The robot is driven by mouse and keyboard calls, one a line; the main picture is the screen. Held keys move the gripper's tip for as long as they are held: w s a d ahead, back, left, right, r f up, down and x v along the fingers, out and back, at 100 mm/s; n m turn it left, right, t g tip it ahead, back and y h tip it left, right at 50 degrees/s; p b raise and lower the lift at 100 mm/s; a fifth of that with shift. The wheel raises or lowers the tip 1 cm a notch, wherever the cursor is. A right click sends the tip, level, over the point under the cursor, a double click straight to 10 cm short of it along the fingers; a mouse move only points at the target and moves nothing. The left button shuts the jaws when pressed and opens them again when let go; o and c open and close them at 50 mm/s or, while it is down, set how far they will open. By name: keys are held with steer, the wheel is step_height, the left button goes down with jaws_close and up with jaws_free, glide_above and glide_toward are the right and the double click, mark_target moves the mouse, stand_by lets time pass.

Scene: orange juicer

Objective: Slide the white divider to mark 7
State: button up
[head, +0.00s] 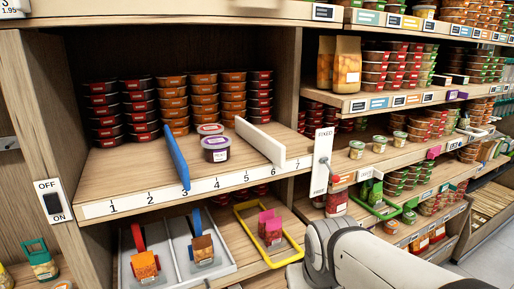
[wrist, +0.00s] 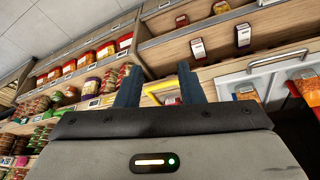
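The white divider (head: 260,143) stands upright on the upper shelf in the head view, its front end at about mark 6 (head: 273,170). Mark 7 (head: 298,164) is to its right on the white number strip (head: 128,203). My gripper (wrist: 158,84) is open, its two dark blue fingers apart with nothing held between them in the wrist view. In the head view my arm is at the lower right, below and right of the divider; the fingers cannot be made out there. I cannot make out the divider in the wrist view.
A blue divider (head: 177,158) stands near mark 3, with small tubs (head: 215,148) just right of it. Stacked tubs (head: 204,95) line the back. A white upright sign (head: 321,160) stands right of mark 7. A yellow frame (head: 268,233) is on the shelf below.

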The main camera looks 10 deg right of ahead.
steer(key=w+d+r+t+h+p, duration=0.1)
steer(key=w+d+r+t, duration=0.25)
steer(key=w, duration=0.35)
steer(key=n+t+y+p, duration=0.35)
steer(key=t+y, duration=0.35)
steer(key=t, duration=0.3)
glide_toward(285, 153)
steer(key=x, duration=0.5)
steer(key=shift+b, duration=0.3)
steer(key=shift+w+a+r+n, duration=0.15)
steer(key=shift+w+n, duration=0.1)
steer(key=shift+w, duration=0.05)
steer(key=p+x, duration=0.1)
steer(key=x, duration=0.6)
steer(key=shift+a, duration=0.1)
jaws_close()
